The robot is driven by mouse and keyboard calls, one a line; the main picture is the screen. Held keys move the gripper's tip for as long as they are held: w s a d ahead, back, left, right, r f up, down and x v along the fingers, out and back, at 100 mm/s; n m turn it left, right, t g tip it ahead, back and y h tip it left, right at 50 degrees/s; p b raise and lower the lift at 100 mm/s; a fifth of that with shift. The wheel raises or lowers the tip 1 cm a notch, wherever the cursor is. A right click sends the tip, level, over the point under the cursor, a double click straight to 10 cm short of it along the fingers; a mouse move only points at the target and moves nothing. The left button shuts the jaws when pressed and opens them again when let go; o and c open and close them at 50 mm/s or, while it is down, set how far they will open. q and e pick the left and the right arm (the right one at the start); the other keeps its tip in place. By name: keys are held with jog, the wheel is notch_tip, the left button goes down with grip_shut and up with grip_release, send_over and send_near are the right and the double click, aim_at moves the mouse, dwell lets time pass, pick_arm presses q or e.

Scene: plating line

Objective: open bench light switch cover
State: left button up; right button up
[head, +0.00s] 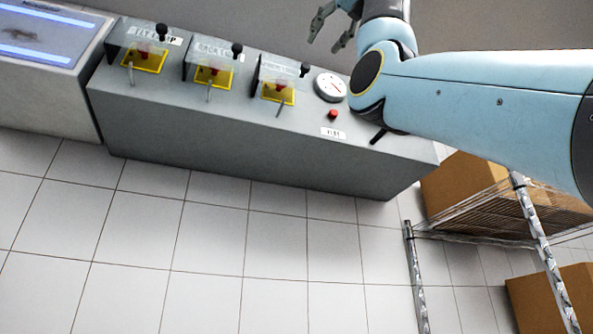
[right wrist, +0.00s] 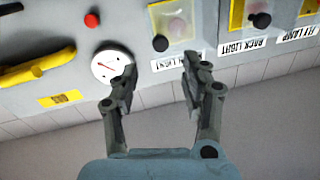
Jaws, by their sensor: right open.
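The bench light switch (head: 277,92) is the rightmost of three on the grey console, a red switch on a yellow plate under a clear cover (head: 268,73) with a black knob (head: 305,69). The cover appears down over the switch. In the right wrist view the cover (right wrist: 175,25), its knob (right wrist: 160,43) and the partly hidden label (right wrist: 177,62) lie beyond the fingertips. My right gripper (head: 330,28) is open and empty, behind and right of the cover; it also shows in the right wrist view (right wrist: 160,67). My left gripper is not in view.
Two similar covered switches (head: 214,77) (head: 144,59) stand to the left. A round gauge (head: 330,87) and a red button (head: 333,114) sit right of the bench light switch. A yellow handle (right wrist: 38,68) shows in the wrist view. A wire shelf with boxes (head: 465,185) stands right.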

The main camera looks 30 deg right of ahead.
aim_at(307, 65)
jog(key=w+p, duration=0.1)
jog(key=w, duration=0.1)
jog(key=w+p, duration=0.1)
jog(key=w, duration=0.1)
jog(key=w+p, duration=0.1)
jog(key=w, duration=0.1)
jog(key=shift+w+d+r, duration=0.25)
jog(key=shift+d, duration=0.1)
jog(key=w+p, duration=0.1)
jog(key=w, duration=0.2)
jog(key=shift+d+f, duration=0.1)
jog(key=shift+d, duration=0.05)
jog(key=shift+w, duration=0.15)
jog(key=shift+w+f, duration=0.1)
jog(key=shift+c, duration=1.3)
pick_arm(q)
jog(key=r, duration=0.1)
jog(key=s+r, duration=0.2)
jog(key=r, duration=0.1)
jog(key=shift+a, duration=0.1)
pick_arm(e)
grip_shut()
